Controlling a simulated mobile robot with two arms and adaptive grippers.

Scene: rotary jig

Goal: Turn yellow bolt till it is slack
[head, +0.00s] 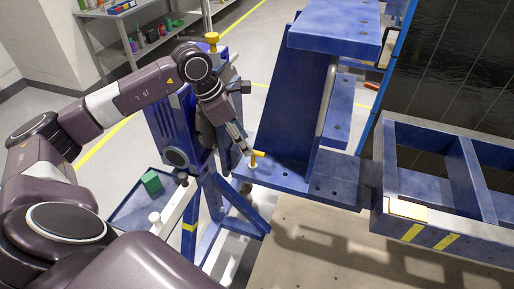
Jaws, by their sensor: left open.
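A yellow bolt (253,161) with a bar-like head stands on the flat blue plate (290,178) of the jig, near the plate's left edge. My left arm reaches in from the left, and its gripper (244,149) points down at the bolt. The fingers are open and sit right beside the bolt head. I cannot tell whether they touch it. Another yellow knob (212,38) tops the blue stand behind my wrist. My right gripper is not in view.
A blue frame with open bays (440,216) stands at the right, by a dark panel (450,70). A blue tray (130,207) holding a green block (151,181) is at lower left. A tall blue upright (290,100) rises behind the bolt. Shelves (120,45) stand at the back left.

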